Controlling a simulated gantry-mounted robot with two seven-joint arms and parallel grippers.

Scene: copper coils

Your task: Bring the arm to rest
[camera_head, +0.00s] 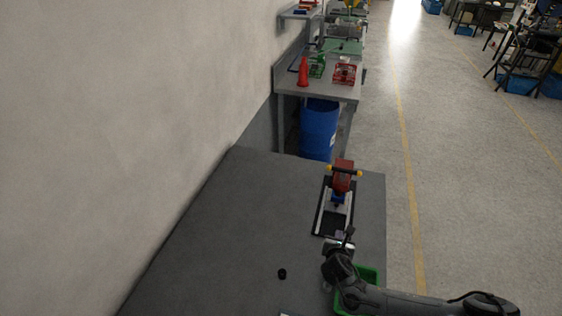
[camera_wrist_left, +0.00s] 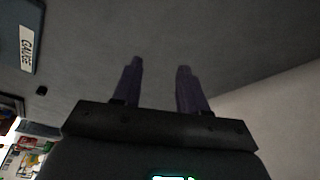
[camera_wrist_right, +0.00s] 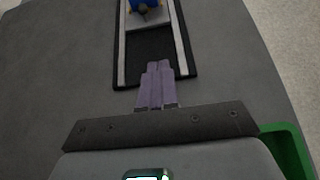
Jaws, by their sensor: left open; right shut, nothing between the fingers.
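My right arm comes in from the lower right in the head view, with its gripper (camera_head: 347,236) over the near end of a black-framed fixture (camera_head: 318,220). In the right wrist view the purple fingers of the right gripper (camera_wrist_right: 160,65) are together and empty, above the dark bed of the fixture (camera_wrist_right: 150,43). In the left wrist view the two fingers of my left gripper (camera_wrist_left: 160,63) are apart with nothing between them, over the grey table. The left arm does not show in the head view.
A red and blue device (camera_head: 342,180) stands at the fixture's far end. A green bin (camera_head: 370,274) is partly behind my right arm. A small black piece (camera_head: 282,273) lies on the table (camera_head: 225,225). A plate marked GAUGE (camera_wrist_left: 32,37) lies near the left gripper. A wall borders the left.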

